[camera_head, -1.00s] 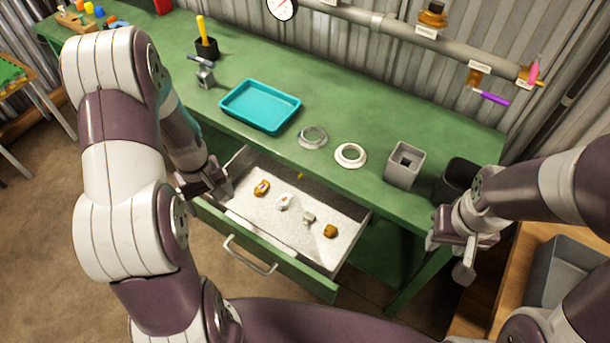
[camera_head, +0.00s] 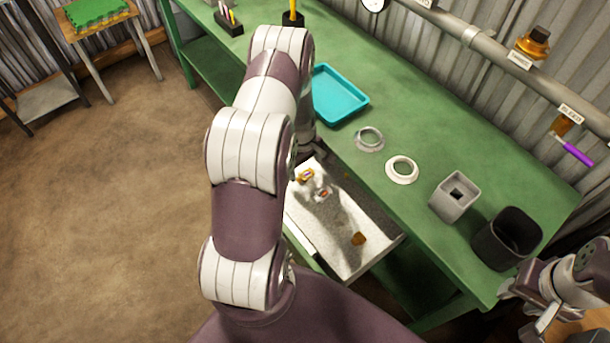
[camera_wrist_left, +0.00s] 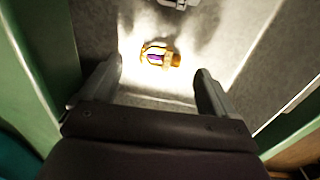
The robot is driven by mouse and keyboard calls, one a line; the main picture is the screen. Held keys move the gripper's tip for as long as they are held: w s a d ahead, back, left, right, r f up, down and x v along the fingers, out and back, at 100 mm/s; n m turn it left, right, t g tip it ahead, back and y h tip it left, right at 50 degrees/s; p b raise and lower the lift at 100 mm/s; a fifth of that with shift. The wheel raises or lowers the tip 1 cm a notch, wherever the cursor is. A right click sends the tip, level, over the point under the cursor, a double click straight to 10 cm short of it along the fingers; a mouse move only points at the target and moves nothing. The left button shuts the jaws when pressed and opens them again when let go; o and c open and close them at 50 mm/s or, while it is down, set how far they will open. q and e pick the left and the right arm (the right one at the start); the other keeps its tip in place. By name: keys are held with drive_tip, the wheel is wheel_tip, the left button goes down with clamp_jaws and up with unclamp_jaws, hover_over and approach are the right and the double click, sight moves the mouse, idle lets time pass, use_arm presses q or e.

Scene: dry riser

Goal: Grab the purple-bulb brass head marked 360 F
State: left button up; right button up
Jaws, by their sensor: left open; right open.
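A brass head with a purple bulb (camera_wrist_left: 156,56) lies on its side on the pale drawer floor in the left wrist view. It also shows as a small brass piece (camera_head: 306,176) at the drawer's far left in the head view. Any 360 F marking is too small to read. My left gripper (camera_wrist_left: 160,72) is open, its two fingers on either side of the head in the picture, with nothing between them gripped. In the head view my left arm partly hides that gripper (camera_head: 312,156). My right gripper (camera_head: 540,312) is empty at the lower right, away from the drawer.
Drawer walls close in on both sides. On the green bench (camera_head: 400,125) stand a teal tray (camera_head: 338,95), two rings, a grey square holder (camera_head: 454,196) and a black bin (camera_head: 507,238).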

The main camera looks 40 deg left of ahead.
sight(306, 176)
use_arm(q)
drive_tip(key=f, duration=0.4)
drive_tip(key=shift+w+f, duration=0.1)
drive_tip(key=shift+w, duration=0.1)
drive_tip(key=shift+s, duration=0.1)
drive_tip(key=c, duration=1.3)
drive_tip(key=shift+o, duration=0.2)
